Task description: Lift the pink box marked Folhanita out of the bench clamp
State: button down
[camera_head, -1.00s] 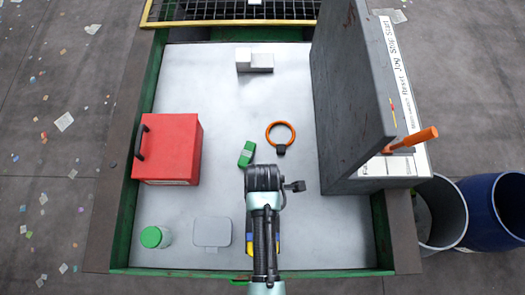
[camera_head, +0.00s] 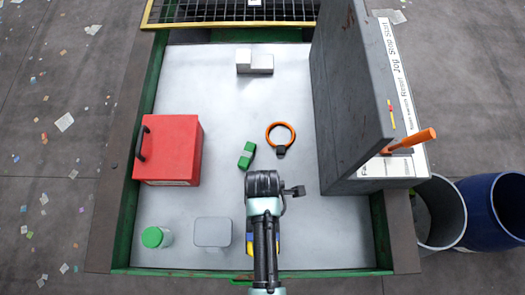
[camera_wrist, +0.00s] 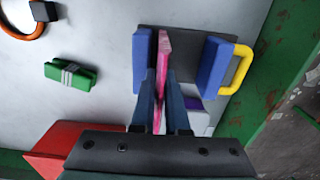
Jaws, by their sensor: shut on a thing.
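The pink box (camera_wrist: 164,52) shows edge-on as a thin upright slab in the wrist view. My gripper (camera_wrist: 161,112) is shut on it, with one dark finger on each side. The bench clamp has a blue left jaw (camera_wrist: 142,62), close beside the box, and a blue right jaw (camera_wrist: 211,66), with a clear gap between the box and that jaw. A yellow handle (camera_wrist: 238,70) is at the clamp's right. I cannot tell how high the box sits, and its marking is not readable. In the head view my arm hides the box and most of the clamp.
A green clip-like piece (camera_head: 247,155) and an orange ring (camera_head: 281,134) lie ahead of my arm. A red case (camera_head: 172,150), a green-lidded jar (camera_head: 155,237) and a grey box (camera_head: 212,232) stand left. A tall grey panel (camera_head: 350,95) rises at right.

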jog(key=shift+s+r+p, duration=0.2)
jog(key=shift+s+p, duration=0.4)
jog(key=shift+s, duration=0.25)
notch_tip(320, 180, up, 8)
jog(key=p, duration=0.6)
jog(key=shift+r, duration=0.2)
dwell(0.3)
